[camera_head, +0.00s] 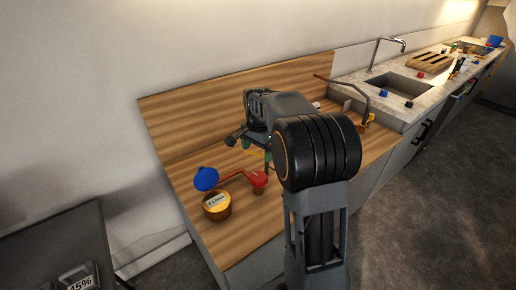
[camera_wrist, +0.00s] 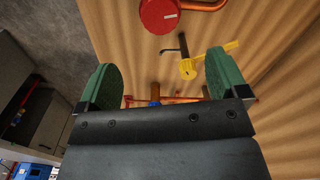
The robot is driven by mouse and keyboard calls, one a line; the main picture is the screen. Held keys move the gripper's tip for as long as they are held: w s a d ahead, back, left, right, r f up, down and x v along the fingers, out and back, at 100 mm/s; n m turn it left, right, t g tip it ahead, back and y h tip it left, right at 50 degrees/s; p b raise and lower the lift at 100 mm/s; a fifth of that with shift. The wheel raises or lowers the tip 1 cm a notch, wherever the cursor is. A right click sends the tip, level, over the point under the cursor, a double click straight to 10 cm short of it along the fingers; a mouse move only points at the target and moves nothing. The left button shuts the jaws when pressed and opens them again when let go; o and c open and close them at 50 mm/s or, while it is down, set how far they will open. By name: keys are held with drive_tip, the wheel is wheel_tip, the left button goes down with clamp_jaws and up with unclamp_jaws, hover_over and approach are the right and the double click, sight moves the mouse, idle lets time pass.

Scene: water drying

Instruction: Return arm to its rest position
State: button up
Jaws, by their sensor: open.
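My gripper (camera_head: 255,152) hangs over the wooden counter (camera_head: 185,150), with the arm reaching out from the front of the view. In the wrist view my gripper (camera_wrist: 162,78) has its two green finger pads spread well apart, with nothing held between them. The counter's wood surface (camera_wrist: 118,30) lies beyond the fingers. My own arm hides part of the counter in the head view.
A red round knob (camera_head: 259,180) on a copper pipe, a blue round part (camera_head: 206,179) and a labelled brass part (camera_head: 217,206) are left of my arm. A yellow fitting (camera_wrist: 188,68) lies beyond the fingers. A sink (camera_head: 402,85) is at right.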

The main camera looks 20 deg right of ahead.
drive_tip(key=shift+r, duration=0.35)
idle(0.4)
drive_tip(key=s+a+n+t, duration=0.2)
drive_tip(key=s+a+n, duration=0.2)
drive_tip(key=s, duration=0.6)
drive_tip(key=s+a+n+t, duration=0.1)
drive_tip(key=s+a+n, duration=0.4)
drive_tip(key=s+n, duration=0.4)
drive_tip(key=shift+s+a+r+t, duration=0.3)
drive_tip(key=shift+s+t, duration=0.1)
